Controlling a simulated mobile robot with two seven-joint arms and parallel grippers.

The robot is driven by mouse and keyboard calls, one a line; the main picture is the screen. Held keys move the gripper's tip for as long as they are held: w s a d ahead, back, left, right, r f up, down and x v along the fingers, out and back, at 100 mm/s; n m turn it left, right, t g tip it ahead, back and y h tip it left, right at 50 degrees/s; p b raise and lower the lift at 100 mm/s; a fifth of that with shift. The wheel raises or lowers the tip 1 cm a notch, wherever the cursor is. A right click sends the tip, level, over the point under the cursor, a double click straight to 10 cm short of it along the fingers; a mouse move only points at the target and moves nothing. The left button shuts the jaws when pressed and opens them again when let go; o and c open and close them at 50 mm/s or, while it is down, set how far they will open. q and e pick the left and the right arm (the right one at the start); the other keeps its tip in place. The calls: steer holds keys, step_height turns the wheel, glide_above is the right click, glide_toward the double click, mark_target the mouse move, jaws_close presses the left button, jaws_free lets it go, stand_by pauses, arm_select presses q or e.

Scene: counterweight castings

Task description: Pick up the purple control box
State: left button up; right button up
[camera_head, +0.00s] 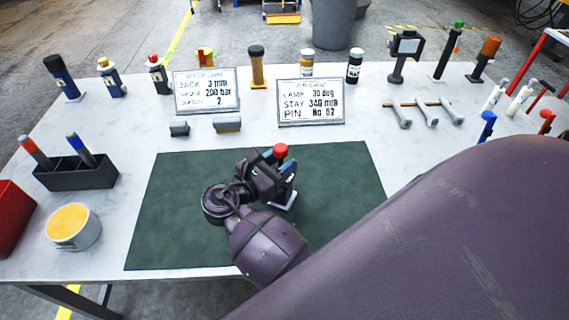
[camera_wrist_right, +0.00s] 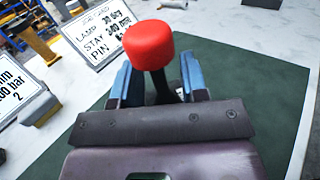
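I cannot make out a purple control box in either view; the purple shapes I see are my own right arm. My right gripper (camera_head: 284,182) is low over the dark green mat (camera_head: 185,215). Its two blue fingers stand apart in the right wrist view (camera_wrist_right: 160,80), on either side of a dark stem. The stem carries a red knob (camera_wrist_right: 151,45), which also shows in the head view (camera_head: 280,150). A pale base plate (camera_head: 284,201) shows under the fingers. The gripper hides the middle of this piece. My left gripper is not in view.
Two sign cards (camera_head: 207,91) (camera_head: 311,102) stand behind the mat. Bottles and upright tools line the far edge. A dark holder (camera_head: 75,176), a round tub (camera_head: 73,228) and a red bin (camera_head: 12,215) are at the left. The mat's left part is clear.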

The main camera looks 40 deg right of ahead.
steer(key=shift+c, duration=0.2)
jaws_close()
stand_by(1.3)
